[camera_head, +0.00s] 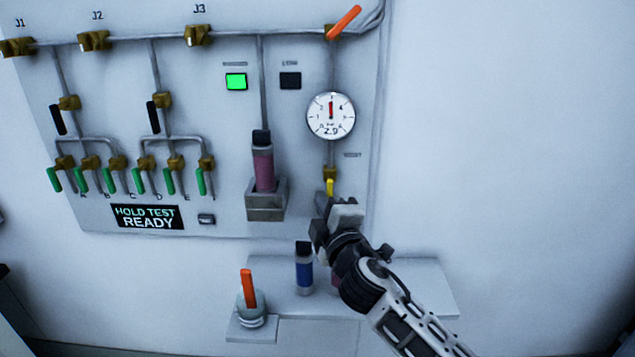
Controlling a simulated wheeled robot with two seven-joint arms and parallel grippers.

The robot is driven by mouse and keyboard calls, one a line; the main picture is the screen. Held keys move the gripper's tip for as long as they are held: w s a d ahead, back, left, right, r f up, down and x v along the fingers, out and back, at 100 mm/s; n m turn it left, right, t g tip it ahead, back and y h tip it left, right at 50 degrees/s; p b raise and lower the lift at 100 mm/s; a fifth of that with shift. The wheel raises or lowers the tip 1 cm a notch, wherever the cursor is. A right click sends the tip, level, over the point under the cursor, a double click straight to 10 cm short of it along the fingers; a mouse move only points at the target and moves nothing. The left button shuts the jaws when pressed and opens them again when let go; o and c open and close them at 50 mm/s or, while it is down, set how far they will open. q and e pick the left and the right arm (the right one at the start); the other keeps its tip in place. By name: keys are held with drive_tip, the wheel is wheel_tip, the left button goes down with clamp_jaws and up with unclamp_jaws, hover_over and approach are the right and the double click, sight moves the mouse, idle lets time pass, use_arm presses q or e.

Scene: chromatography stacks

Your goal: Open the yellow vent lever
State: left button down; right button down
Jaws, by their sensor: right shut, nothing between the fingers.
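The yellow vent lever (330,187) is on the wall panel, below the round gauge and a brass fitting. Its upper part shows; its lower end is close to my right gripper and may be partly hidden by it. My right gripper (322,205) is just below the lever, shut with nothing held. I cannot tell whether it touches the lever. The gauge (330,116) reads about 2.9. My left gripper is not in view.
An orange lever (344,22) tilts above the gauge. A pink cartridge (263,165) sits in a holder left of my gripper. A blue-labelled bottle (303,270) and an orange-handled item (249,290) stand on the ledge below. Green levers (110,180) line the panel's left. The right wall is clear.

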idle(0.6)
drive_tip(key=a+b, duration=0.1)
drive_tip(key=a, duration=0.3)
drive_tip(key=shift+a+f, duration=0.1)
drive_tip(key=v, duration=1)
drive_tip(key=shift+r, duration=0.4)
drive_tip(key=shift+w, duration=0.1)
drive_tip(key=s+d+f+m+g+h, duration=0.1)
drive_tip(key=s+d+f+m+g, duration=0.2)
drive_tip(key=f, duration=0.5)
drive_tip(key=s+d+f+m+g, duration=0.1)
drive_tip(key=s+d+f+m, duration=0.2)
drive_tip(key=s+f+m, duration=0.35)
drive_tip(key=s+d+f+m+g, duration=0.1)
drive_tip(key=s+d+f+m, duration=0.2)
drive_tip(key=s+f, duration=0.3)
drive_tip(key=s+d+f+m+g+h, duration=0.1)
drive_tip(key=s+d+f+m+g, duration=0.1)
drive_tip(key=s+f, duration=0.4)
drive_tip(key=shift+d+m+g, duration=0.3)
drive_tip(key=shift+d+m, duration=0.45)
drive_tip(key=shift+d, duration=0.3)
drive_tip(key=shift+s+d+f, duration=0.1)
